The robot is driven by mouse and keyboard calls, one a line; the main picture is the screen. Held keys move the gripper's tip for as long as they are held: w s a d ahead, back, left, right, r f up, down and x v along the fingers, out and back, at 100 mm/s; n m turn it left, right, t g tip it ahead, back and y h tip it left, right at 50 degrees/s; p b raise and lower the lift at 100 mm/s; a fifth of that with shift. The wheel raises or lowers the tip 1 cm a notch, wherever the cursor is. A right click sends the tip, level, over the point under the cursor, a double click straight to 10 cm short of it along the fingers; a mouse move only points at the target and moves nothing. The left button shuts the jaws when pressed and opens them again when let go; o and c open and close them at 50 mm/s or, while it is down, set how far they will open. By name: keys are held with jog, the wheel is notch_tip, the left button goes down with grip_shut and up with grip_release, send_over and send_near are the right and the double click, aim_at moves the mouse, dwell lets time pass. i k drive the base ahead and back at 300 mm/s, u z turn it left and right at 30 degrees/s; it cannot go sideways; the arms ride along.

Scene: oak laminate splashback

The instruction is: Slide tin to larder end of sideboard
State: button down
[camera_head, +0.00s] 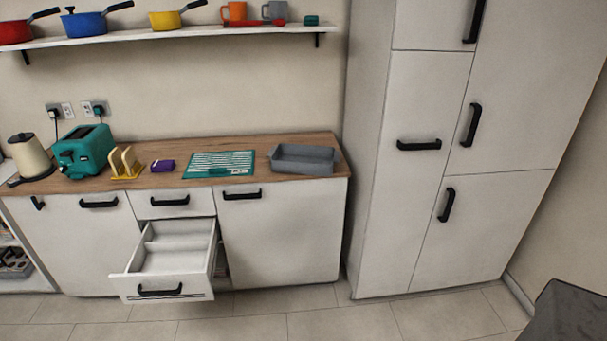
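A grey rectangular tin (304,160) lies flat on the wooden top of the sideboard (235,143). It is at the right end of the top, close to the tall white larder cupboard (405,190), with its open side up and no contents visible. A narrow bare strip of wood shows between the tin and the right edge of the top. My gripper is not in view.
Left of the tin lie a green-and-white striped mat (220,163), a purple box (163,165), a yellow rack (125,163), a teal toaster (85,150) and a cream kettle (28,155). A drawer (170,262) stands open below. A shelf (180,35) runs above.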

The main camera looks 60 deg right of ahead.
aim_at(286, 158)
jog(key=u, duration=0.05)
jog(key=i, duration=0.9)
jog(key=z, duration=0.05)
